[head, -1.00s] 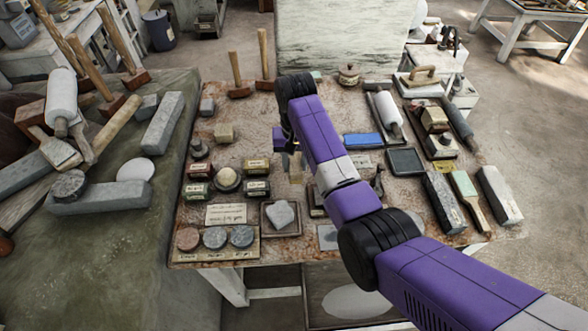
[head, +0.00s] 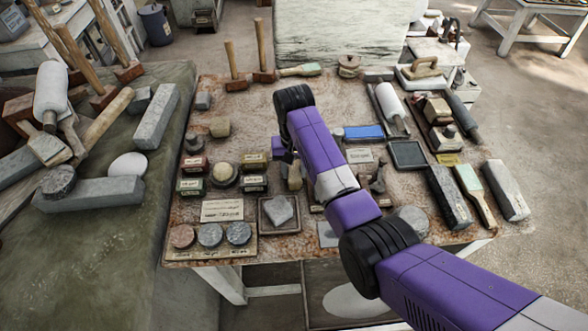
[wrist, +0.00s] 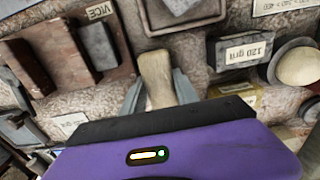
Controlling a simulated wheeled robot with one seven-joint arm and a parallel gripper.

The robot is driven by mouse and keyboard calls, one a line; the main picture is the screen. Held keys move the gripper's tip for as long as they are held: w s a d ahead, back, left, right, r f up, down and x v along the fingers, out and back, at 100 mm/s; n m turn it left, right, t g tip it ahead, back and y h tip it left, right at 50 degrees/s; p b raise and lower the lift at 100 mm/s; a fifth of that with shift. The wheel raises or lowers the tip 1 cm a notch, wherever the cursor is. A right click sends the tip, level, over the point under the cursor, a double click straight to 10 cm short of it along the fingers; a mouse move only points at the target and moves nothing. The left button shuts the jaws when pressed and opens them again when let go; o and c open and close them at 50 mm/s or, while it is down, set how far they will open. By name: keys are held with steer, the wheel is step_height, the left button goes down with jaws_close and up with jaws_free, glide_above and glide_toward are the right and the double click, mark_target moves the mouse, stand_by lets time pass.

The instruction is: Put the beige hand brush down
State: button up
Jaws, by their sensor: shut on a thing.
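The beige hand brush (wrist: 157,75) is between the two grey fingers of my gripper (wrist: 158,90) in the wrist view, its rounded pale end pointing up the picture. My gripper is shut on it. In the head view my gripper (head: 284,150) is over the middle of the cluttered worktable (head: 345,86), and part of the beige hand brush (head: 295,177) shows below it. My purple arm partly covers that spot. I cannot tell whether the brush touches the tabletop.
Labelled boxes (head: 253,183) and a round pale knob (head: 224,172) lie left of my gripper. A tray with a grey piece (head: 279,211) is in front. A blue block (head: 363,132) and dark tray (head: 407,154) are to the right. Some bare tabletop (head: 250,120) shows behind.

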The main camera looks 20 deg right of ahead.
mark_target(294, 170)
steer(key=o, duration=1.2)
step_height(294, 170, up, 12)
steer(key=p, duration=0.2)
steer(key=shift+r, duration=0.15)
